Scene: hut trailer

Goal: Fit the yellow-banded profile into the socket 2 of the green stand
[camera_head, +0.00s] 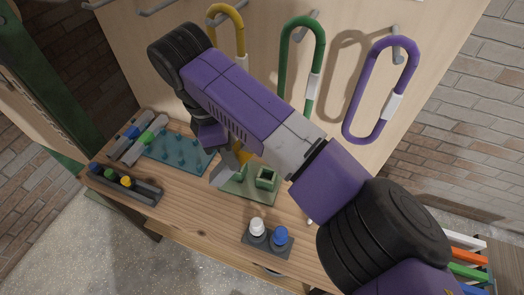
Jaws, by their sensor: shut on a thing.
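The green stand (262,194) lies on the wooden bench, a flat green plate with a square, hollow socket standing up on its right part. Its left part is largely hidden behind my gripper, and I cannot read any socket number. My gripper (228,170) is over the left side of the stand, with its grey fingers pointing down. It is shut on the yellow-banded profile (243,156), of which only a small yellow patch shows beside the fingers. The profile's lower end is hidden, so I cannot tell whether it touches the stand.
A teal pegboard (172,151) lies left of the stand. A dark rack (128,187) with coloured knobs is at the bench's left end. A dark block (267,245) with white and blue caps stands at the front. Yellow, green and purple (376,105) loops hang on the wall panel.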

